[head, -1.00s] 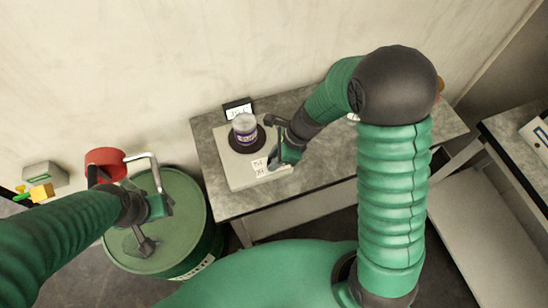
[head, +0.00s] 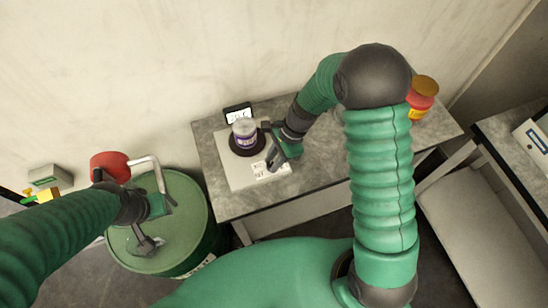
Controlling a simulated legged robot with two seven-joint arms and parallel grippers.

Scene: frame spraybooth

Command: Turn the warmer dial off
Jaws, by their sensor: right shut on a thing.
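The warmer is a pale box (head: 233,174) on the grey bench, with a dark round plate (head: 238,152) on top. A jar with a white lid and purple label (head: 244,133) stands upright on the plate. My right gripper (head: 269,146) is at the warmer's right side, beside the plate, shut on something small. This appears to be the warmer dial, which the fingers hide; its setting cannot be read. My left gripper (head: 141,202) is over the green drum, fingers wide apart and empty.
A small black display (head: 238,112) stands behind the warmer. The green drum (head: 187,232) and a red can (head: 108,166) are at left. The bench (head: 325,180) is clear right of the warmer.

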